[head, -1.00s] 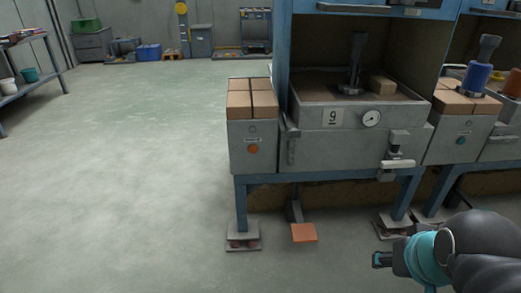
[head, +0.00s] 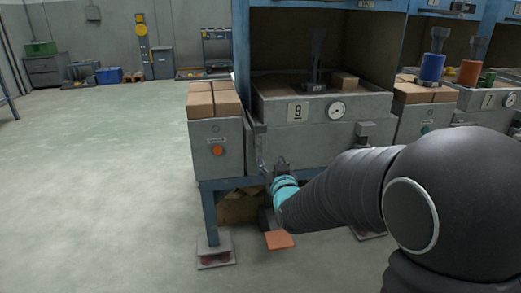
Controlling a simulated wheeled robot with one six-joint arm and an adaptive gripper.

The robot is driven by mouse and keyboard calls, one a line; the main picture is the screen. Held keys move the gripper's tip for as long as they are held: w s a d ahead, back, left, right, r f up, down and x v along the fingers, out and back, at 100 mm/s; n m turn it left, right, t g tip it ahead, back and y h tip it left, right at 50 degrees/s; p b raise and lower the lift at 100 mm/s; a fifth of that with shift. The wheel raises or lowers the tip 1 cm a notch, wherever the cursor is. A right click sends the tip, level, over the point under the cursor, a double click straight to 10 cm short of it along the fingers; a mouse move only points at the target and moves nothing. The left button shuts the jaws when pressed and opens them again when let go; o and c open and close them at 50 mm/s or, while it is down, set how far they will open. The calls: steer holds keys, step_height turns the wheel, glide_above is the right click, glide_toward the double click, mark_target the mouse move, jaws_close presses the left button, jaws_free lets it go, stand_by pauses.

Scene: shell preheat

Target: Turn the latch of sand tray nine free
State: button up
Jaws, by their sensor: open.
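Sand tray nine (head: 285,135) is a grey metal box with a "9" plate and a round dial on its front. A narrow upright grey bar (head: 260,138) is at its left front edge. A grey block fitting (head: 365,129) shows at the right of the front; its lower part, with the pale handle, is hidden behind my arm. I cannot tell surely which fitting is the latch. My gripper (head: 273,168) is open, small in view, below the tray's left front, close under the bar. I cannot see any contact, and its fingers look empty.
A grey cabinet with an orange button (head: 217,150) and boxes on top stands just left of the tray. An orange pedal (head: 279,240) is near the floor below. A blue frame post (head: 210,213) stands at left. The floor at left is clear.

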mark_target(259, 143)
steer(key=shift+t, duration=0.3)
steer(key=x, duration=0.9)
steer(key=a+x, duration=0.1)
steer(key=x, duration=0.4)
steer(key=shift+w+f, duration=0.15)
steer(key=shift+f, duration=0.2)
jaws_close()
